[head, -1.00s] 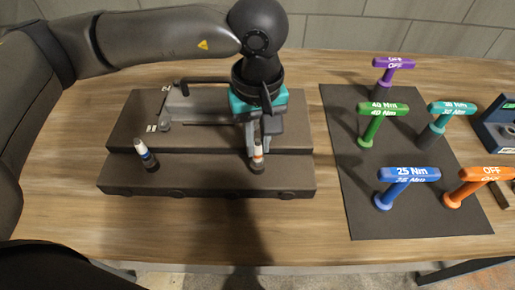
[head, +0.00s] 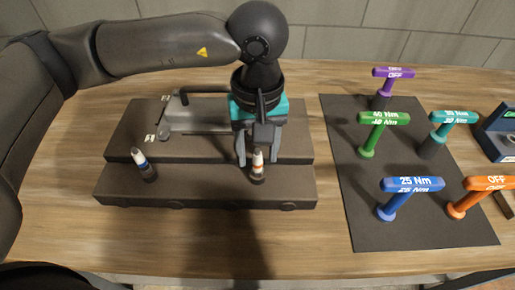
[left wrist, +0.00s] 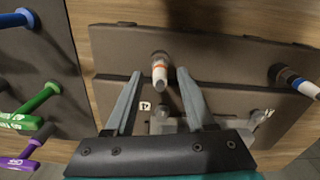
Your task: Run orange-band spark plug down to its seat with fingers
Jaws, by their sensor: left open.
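The orange-band spark plug (head: 257,165) stands upright in a dark socket on the front step of the dark engine block (head: 205,190). In the left wrist view the fingertips (left wrist: 160,73) are spread, with gaps to the plug. How deep the plug sits in its hole is hidden. My right gripper is not in view.
A blue-band spark plug (head: 143,162) stands in the left socket of the block. A grey part with a black handle (head: 200,92) lies behind on the upper step. Several coloured T-handle torque tools, such as the blue one (head: 412,185), stand on a dark mat (head: 375,220) at right.

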